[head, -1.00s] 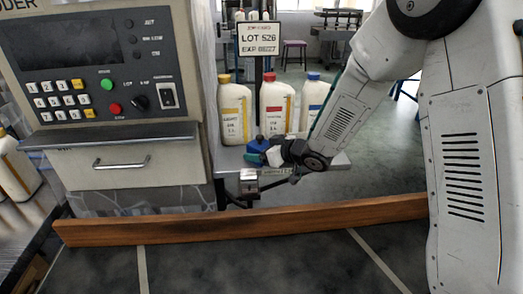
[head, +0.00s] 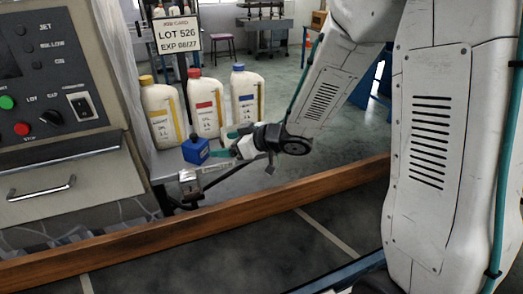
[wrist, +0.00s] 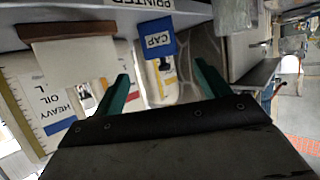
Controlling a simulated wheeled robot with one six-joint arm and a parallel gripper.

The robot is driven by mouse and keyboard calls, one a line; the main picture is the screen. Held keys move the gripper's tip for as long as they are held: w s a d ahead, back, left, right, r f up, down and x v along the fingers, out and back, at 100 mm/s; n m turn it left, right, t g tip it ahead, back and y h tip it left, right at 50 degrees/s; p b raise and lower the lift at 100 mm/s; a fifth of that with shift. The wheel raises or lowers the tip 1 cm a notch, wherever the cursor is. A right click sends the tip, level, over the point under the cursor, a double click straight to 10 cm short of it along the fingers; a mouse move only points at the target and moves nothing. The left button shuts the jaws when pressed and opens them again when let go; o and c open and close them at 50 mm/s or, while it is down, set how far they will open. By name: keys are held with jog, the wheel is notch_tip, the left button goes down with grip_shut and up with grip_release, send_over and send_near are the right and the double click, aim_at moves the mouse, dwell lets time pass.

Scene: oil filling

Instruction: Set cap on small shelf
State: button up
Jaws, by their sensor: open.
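The cap is a blue block with a white label and a dark knob on top (head: 195,151). It stands at the front of the small shelf (head: 166,163), before the oil bottles. In the wrist view the block (wrist: 158,39) reads CAP and lies beyond the fingertips. My gripper (head: 228,143) is just right of the block, with a small gap between them. Its teal fingers are spread and empty in the wrist view (wrist: 164,80).
White bottles with yellow (head: 160,112), red (head: 204,105) and blue (head: 245,97) caps stand behind the block. A lot sign (head: 179,37) rises behind them. A control panel (head: 55,90) is at left, and a wooden rail (head: 240,217) runs across the front.

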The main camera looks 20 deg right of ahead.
jog(key=s+d+r+m+h, duration=0.3)
jog(key=d+r+h, duration=0.15)
jog(key=d, duration=0.25)
jog(key=s+d+r+m+h, duration=0.3)
jog(key=s+d+r+h, duration=0.1)
jog(key=d+h, duration=0.25)
jog(key=s+a+r+m+g+y, duration=0.1)
jog(key=s+g, duration=0.7)
jog(key=s, duration=1.7)
jog(key=shift+s+a+r+m, duration=0.3)
jog(key=shift+r+m, duration=0.5)
jog(key=shift+m, duration=0.2)
